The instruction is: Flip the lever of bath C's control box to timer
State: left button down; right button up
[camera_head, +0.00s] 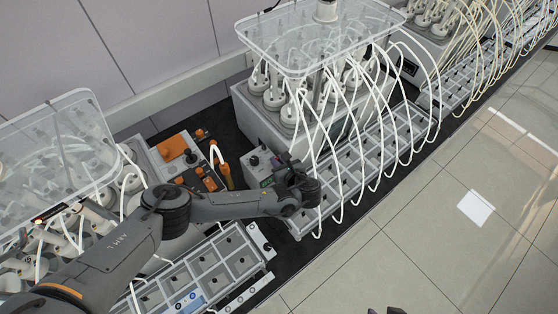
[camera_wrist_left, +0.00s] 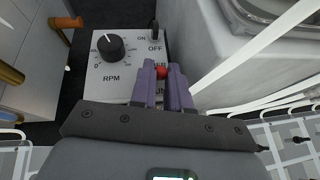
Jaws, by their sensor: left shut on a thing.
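A small grey control box (camera_head: 258,165) stands on the dark bench between two baths in the head view. The left wrist view shows its pale top panel (camera_wrist_left: 104,75) with a black RPM knob (camera_wrist_left: 111,47) and a black ON/OFF switch (camera_wrist_left: 153,30). A lever with a red tip (camera_wrist_left: 161,72) stands beside a mostly covered label ending in "ER". My left gripper (camera_wrist_left: 164,80) is shut on this lever, its purple fingers on either side. In the head view my left gripper (camera_head: 280,178) is at the box's right side. No bath letter is readable.
A bath with a clear lid (camera_head: 310,38) and many white tubes stands right of the box. Orange-capped parts (camera_head: 225,170) stand to its left. Grey racks (camera_head: 210,265) line the bench front. Dark tips (camera_head: 388,310), possibly my right gripper, show at the bottom edge.

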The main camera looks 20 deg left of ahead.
pick_arm(q)
jog(key=g+h+p, duration=0.1)
jog(key=p, duration=0.1)
jog(key=a+g+h+p, duration=0.1)
jog(key=p, duration=0.1)
jog(key=r+h+p, duration=0.1)
jog(key=p, duration=0.1)
jog(key=shift+w+a+r+g+h, duration=0.1)
jog(key=shift+w+a+g+h, duration=0.05)
jog(key=shift+w+g+h, duration=0.25)
jog(key=shift+w+a+n+g+h+p, duration=0.15)
jog(key=shift+a+n+g+h+p, duration=0.25)
jog(key=shift+h+p, duration=0.5)
jog(key=shift+w+a+g+h+p, duration=0.1)
jog(key=shift+w+g+h+p, duration=0.05)
jog(key=shift+g+h+p, duration=0.35)
jog(key=shift+f, duration=0.2)
jog(key=c, duration=1.2)
grip_release()
jog(key=shift+a, duration=0.1)
